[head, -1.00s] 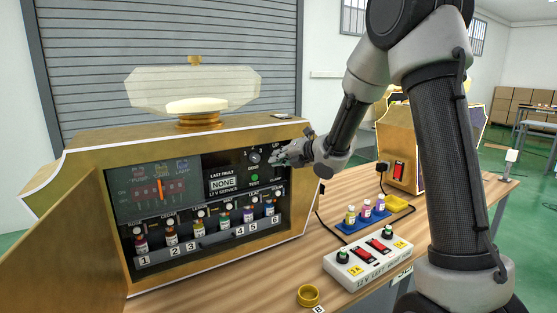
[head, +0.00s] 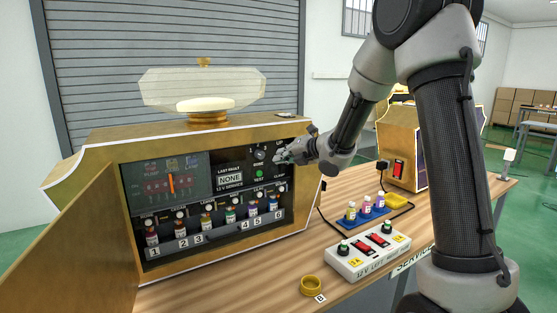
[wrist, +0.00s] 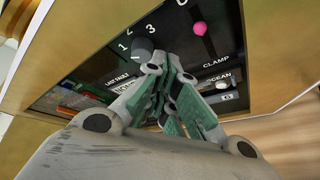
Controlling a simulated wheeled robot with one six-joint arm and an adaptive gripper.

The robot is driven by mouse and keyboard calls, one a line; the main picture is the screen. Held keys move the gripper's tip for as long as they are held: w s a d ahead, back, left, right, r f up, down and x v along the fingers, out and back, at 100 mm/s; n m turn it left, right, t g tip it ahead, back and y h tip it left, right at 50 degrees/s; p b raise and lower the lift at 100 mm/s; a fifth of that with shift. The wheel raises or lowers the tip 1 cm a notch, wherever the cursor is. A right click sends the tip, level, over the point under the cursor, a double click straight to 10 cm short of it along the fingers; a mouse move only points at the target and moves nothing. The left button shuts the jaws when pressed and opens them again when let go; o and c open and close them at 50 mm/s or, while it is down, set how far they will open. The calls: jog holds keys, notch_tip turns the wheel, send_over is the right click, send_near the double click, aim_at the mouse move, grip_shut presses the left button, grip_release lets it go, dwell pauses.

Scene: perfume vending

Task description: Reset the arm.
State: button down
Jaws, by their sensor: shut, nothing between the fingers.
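My gripper (head: 281,157) is at the right part of the open gold vending machine (head: 240,139), in front of its dark control panel (head: 228,163). Its fingers are together and hold nothing. In the wrist view the fingers (wrist: 172,85) point at the panel near a round grey knob (wrist: 142,48) with numbers around it. I cannot tell whether the fingertips touch the panel. The knob also shows in the head view (head: 259,155), just left of the fingers. A pink round button or lamp (wrist: 199,28) is beyond the fingertips in the wrist view.
Several numbered bottles (head: 231,213) stand in the machine's lower row. The open gold door (head: 85,255) is at left. A white switch box (head: 367,256), a blue bottle rack (head: 367,217) and a yellow ring (head: 312,286) are on the table. A second gold machine (head: 402,150) stands behind my arm.

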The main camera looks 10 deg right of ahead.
jog(key=s+d+r, duration=0.3)
jog(key=r, duration=0.2)
jog(key=s+d+f+m+g+h, duration=0.2)
jog(key=s+d+f+m+h, duration=0.2)
jog(key=d+m, duration=0.4)
jog(key=s+d+f+m+g+h, duration=0.1)
jog(key=s+d+f+m+h, duration=0.35)
jog(key=d+m, duration=0.35)
jog(key=s+d+m+g+h, duration=0.2)
jog(key=s+m+g, duration=0.2)
jog(key=s+m, duration=0.8)
jog(key=s+a+r+m+y, duration=0.1)
jog(key=s+a+r+m, duration=0.1)
jog(key=s, duration=0.7)
jog(key=s+a+r+m+y, duration=0.2)
jog(key=s+a+r, duration=0.2)
jog(key=s, duration=0.6)
jog(key=shift+s, duration=0.3)
